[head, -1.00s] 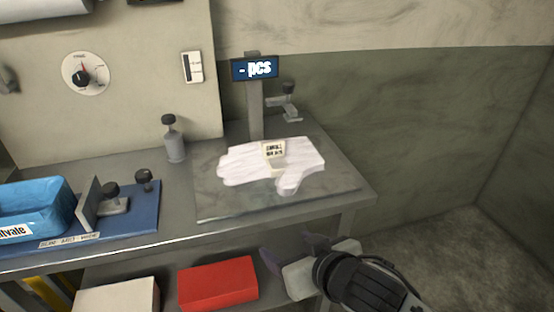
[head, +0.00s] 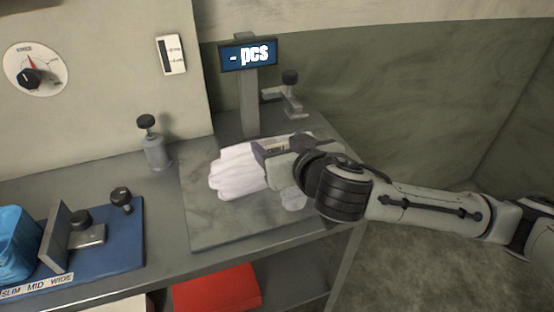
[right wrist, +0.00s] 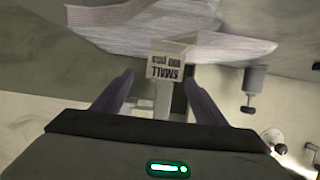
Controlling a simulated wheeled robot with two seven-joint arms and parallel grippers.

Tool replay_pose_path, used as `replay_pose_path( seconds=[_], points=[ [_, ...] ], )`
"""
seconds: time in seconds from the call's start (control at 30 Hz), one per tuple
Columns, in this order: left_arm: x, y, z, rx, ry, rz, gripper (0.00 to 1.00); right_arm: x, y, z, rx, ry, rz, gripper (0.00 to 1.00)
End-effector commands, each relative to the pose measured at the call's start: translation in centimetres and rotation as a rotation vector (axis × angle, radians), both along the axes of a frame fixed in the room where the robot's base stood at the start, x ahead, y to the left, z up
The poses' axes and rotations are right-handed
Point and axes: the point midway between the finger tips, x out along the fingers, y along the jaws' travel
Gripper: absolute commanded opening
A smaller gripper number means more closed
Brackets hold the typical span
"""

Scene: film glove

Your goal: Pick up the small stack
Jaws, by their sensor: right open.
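The small stack is a pile of white gloves (head: 235,172) lying flat on the grey scale plate (head: 215,228). It also shows in the right wrist view (right wrist: 225,48), with a pale printed paper band (right wrist: 168,62) around it. My right gripper (head: 268,151) is over the stack's middle and hides much of its right half. In the right wrist view, its two dark fingers (right wrist: 158,88) are apart, with the band ahead between them. Whether the fingers touch the stack is unclear. My left gripper is out of view.
A display reading "- pcs" (head: 249,54) stands on a post behind the plate, beside a grey clamp (head: 287,100). A grey knobbed post (head: 156,150) stands left of the plate. A blue fixture board (head: 118,245) is further left. A red box (head: 215,288) sits below.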

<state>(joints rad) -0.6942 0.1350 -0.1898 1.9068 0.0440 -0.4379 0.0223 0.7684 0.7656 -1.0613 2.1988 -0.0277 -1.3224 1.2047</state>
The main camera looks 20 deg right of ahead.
Motion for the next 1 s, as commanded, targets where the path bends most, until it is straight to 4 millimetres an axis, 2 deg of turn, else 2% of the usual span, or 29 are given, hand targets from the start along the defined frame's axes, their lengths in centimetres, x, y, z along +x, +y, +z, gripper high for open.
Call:
replay_pose_path(
  seconds=[0.17, 0.4, 0.73, 1.0],
  points=[
    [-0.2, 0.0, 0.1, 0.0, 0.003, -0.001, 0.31, 1.3, 0.2, -0.6, -0.002, 0.0, 0.0, 0.66],
    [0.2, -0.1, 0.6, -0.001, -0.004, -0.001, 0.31, 4.3, 0.6, -2.3, -0.001, 0.0, -0.001, 0.66],
    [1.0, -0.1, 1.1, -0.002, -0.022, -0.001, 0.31, 4.9, 0.7, -2.6, 0.0, 0.0, 0.002, 0.66],
    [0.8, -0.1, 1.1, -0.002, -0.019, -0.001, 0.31, 4.9, 0.7, -2.6, -0.001, 0.0, 0.001, 0.2]
  ],
)
